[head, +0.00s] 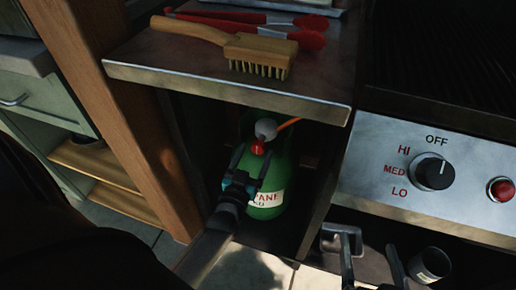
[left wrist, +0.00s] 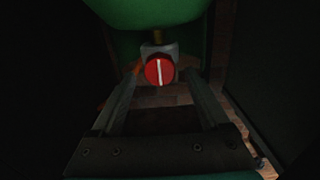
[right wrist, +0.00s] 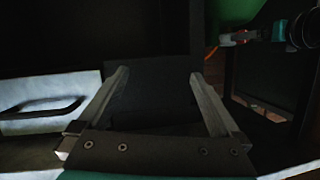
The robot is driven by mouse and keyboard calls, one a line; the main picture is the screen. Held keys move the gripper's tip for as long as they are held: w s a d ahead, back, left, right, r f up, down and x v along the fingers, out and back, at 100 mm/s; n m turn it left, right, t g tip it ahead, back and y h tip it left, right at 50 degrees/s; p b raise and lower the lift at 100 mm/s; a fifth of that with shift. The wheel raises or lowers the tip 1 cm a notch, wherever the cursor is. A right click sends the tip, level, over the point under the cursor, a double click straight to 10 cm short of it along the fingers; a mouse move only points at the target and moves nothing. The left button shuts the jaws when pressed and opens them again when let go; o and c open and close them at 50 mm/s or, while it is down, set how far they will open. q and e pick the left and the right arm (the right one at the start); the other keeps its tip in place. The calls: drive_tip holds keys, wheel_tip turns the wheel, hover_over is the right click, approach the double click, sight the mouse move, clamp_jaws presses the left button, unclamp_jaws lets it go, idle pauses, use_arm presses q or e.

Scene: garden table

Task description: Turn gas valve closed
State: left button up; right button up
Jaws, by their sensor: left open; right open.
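The green gas bottle (head: 277,178) stands in the cubby under the side shelf. Its red valve knob (head: 257,147) sits below a grey fitting (head: 265,128). In the left wrist view the knob (left wrist: 159,69) shows a white line, roughly upright in that picture. My left gripper (head: 251,166) is open in front of the bottle. Its fingers point at the knob, one on each side, with gaps visible. My right gripper (head: 342,235) is open and empty, low to the right of the cubby. In its wrist view (right wrist: 159,75) the bottle's edge (right wrist: 232,12) shows at top right.
An orange hose (head: 289,124) runs from the fitting. A brush (head: 261,50) and red-handled tools (head: 305,38) lie on the shelf (head: 200,83). The wooden post (head: 130,130) and cubby walls leave little side room. The grill panel (head: 370,165) is at right.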

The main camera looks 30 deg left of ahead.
sight(257, 149)
use_arm(q)
drive_tip(key=shift+b+x, duration=0.4)
drive_tip(key=shift+x, duration=0.6)
drive_tip(key=shift+w+a, duration=0.2)
drive_tip(key=shift+w, duration=0.3)
use_arm(e)
drive_tip(key=shift+s+a+r+m+t+y, duration=0.15)
drive_tip(key=shift+s+a+r+t+y, duration=0.15)
drive_tip(key=shift+r+t, duration=0.25)
drive_tip(key=shift+s+a+r+m+t+y, duration=0.2)
drive_tip(key=shift+s+a+r+t, duration=0.1)
drive_tip(key=shift+t, duration=0.45)
use_arm(q)
drive_tip(key=shift+c, duration=0.2)
clamp_jaws()
use_arm(e)
drive_tip(key=shift+w, duration=0.1)
